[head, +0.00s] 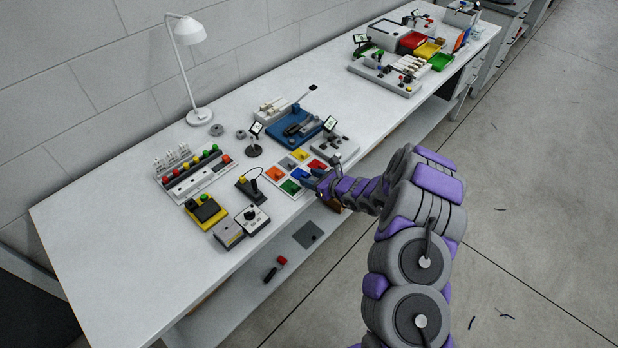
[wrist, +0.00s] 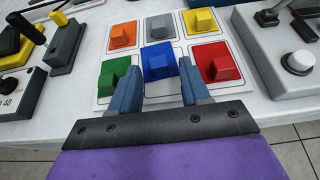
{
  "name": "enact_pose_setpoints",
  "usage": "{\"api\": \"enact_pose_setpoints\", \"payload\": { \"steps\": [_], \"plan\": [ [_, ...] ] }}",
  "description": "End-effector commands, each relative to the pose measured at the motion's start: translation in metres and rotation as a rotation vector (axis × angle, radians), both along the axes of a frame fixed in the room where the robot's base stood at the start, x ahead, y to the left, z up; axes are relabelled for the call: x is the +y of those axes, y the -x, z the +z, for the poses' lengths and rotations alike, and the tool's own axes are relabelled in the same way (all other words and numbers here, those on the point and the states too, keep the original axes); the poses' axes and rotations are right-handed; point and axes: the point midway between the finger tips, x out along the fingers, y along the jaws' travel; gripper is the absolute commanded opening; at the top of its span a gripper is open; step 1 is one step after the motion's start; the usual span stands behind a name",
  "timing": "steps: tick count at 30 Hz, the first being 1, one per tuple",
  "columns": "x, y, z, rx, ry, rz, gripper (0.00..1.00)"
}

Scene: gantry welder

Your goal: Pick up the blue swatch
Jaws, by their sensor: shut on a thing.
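The blue swatch (wrist: 158,62) is a blue square with a raised blue block, in the middle of the near row of a white swatch board (wrist: 104,102). It also shows in the head view (head: 303,175), partly beside my gripper (head: 313,180). In the wrist view my gripper (wrist: 160,92) has its two blue fingers on either side of the blue block, shut on it. The exact finger contact is hard to see.
Green (wrist: 117,78) and red (wrist: 215,62) swatches flank the blue one closely. Orange (wrist: 122,35), grey (wrist: 160,27) and yellow (wrist: 200,20) swatches lie behind. A grey lever box (wrist: 285,60) stands right of the board. The white bench's (head: 110,240) left end is clear.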

Motion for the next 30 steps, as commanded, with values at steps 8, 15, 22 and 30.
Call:
{"api": "enact_pose_setpoints", "payload": {
  "steps": [8,15,22,30],
  "plan": [
    [0.000,0.000,0.030,-0.004,-0.001,0.000,0.18],
    [-0.044,0.011,0.040,-0.001,0.001,-0.007,0.18],
    [-0.103,0.028,0.046,-0.003,0.000,-0.008,0.18],
    [-0.143,0.042,0.049,-0.001,0.001,-0.004,0.18]
  ]
}}
